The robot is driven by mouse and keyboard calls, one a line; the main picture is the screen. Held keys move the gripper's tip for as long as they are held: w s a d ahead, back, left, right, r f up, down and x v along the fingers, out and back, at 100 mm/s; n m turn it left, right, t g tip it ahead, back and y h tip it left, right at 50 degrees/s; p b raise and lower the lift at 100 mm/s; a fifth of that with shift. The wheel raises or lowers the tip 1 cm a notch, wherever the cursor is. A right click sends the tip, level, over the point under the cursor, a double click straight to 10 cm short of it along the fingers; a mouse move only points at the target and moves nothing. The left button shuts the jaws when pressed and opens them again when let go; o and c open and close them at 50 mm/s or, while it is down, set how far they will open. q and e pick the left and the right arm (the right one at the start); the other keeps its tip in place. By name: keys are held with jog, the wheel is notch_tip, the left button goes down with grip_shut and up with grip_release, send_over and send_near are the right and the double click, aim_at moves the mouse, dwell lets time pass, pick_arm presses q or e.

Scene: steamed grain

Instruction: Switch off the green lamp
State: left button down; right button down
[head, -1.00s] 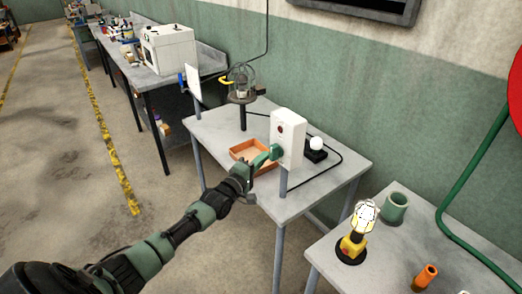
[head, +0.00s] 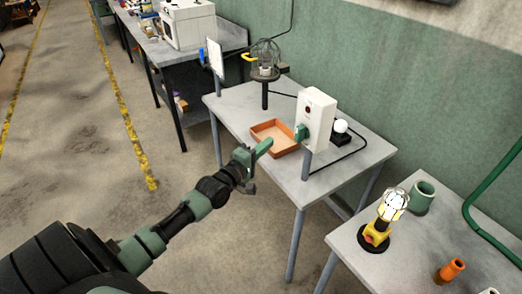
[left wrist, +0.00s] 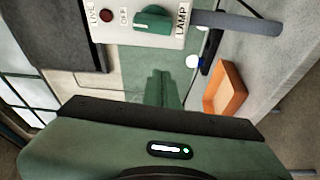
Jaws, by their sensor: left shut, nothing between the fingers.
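A white switch box (head: 318,118) stands on a post at the near side of the middle table. Its green knob (head: 301,133) faces my left gripper (head: 266,146), which is shut, empty and apart from it. In the left wrist view the knob (left wrist: 152,22) sits between the words OFF and LAMP, beside a dark red LIVE light (left wrist: 106,15). The closed fingertips (left wrist: 163,80) point toward it from below. A white bulb (head: 340,126) on a black base is just behind the box. No plainly green lamp shows. My right gripper is out of view.
An orange tray (head: 275,148) lies left of the box. A caged lamp (head: 265,58) stands at the back, near a white panel (head: 215,58). A lit yellow caged lamp (head: 377,232) and a green cup (head: 421,198) stand on the right table. The floor at left is clear.

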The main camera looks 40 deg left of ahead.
pick_arm(q)
jog(key=shift+s+a, duration=0.2)
jog(key=shift+s, duration=0.95)
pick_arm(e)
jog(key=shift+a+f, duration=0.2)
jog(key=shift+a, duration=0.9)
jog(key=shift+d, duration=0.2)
